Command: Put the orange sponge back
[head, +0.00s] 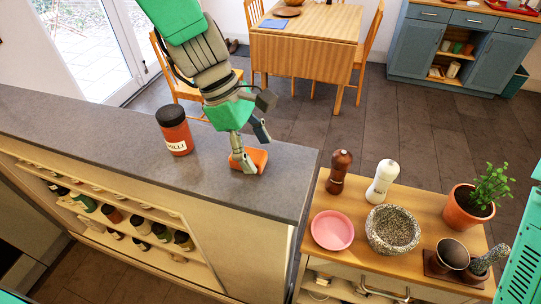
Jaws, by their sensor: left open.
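The orange sponge (259,156) lies on the grey counter top (110,142), near its right end. My left gripper (251,149) reaches down from above and is open at the sponge. One fingertip is low in front of the sponge and hides part of it; the other is higher, at its far right side. I cannot tell whether either finger touches it. My right gripper is not in view.
A jar labelled chilli (174,131) stands left of the sponge. A lower wooden cabinet at right holds two mills (382,181), a pink plate (332,230), a stone mortar (392,230) and a potted plant (469,207). Spice shelves (125,220) are below the counter.

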